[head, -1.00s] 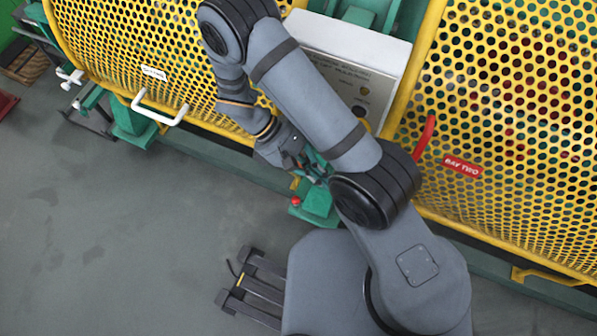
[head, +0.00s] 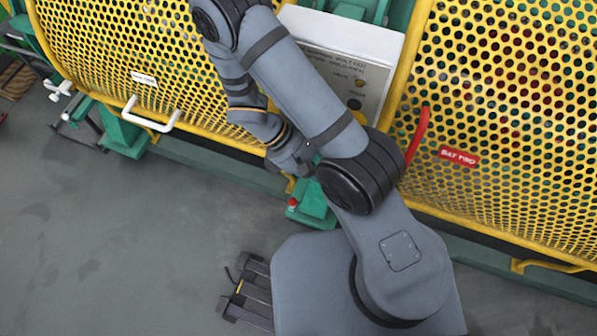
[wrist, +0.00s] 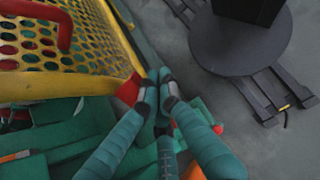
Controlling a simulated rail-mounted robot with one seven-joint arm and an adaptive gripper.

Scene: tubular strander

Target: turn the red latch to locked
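A red piece that looks like the latch (wrist: 128,91) sits at the corner of the yellow guard frame in the wrist view. It is just left of my fingertips and partly covered by the left one; whether they touch I cannot tell. My gripper (wrist: 160,92) has teal fingers with grey-black tips drawn close together, with nothing visible held between them. In the head view my arm hides the latch and nearly all of my gripper. The latch's exact angle cannot be made out.
The yellow perforated guard (head: 490,110) with a red bar handle (head: 418,135) is to the right; the handle also shows in the wrist view (wrist: 65,25). A small red knob (head: 293,202) sits by a green foot (head: 315,208). The left guard has a white handle (head: 150,118). Grey floor (head: 130,240) is clear.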

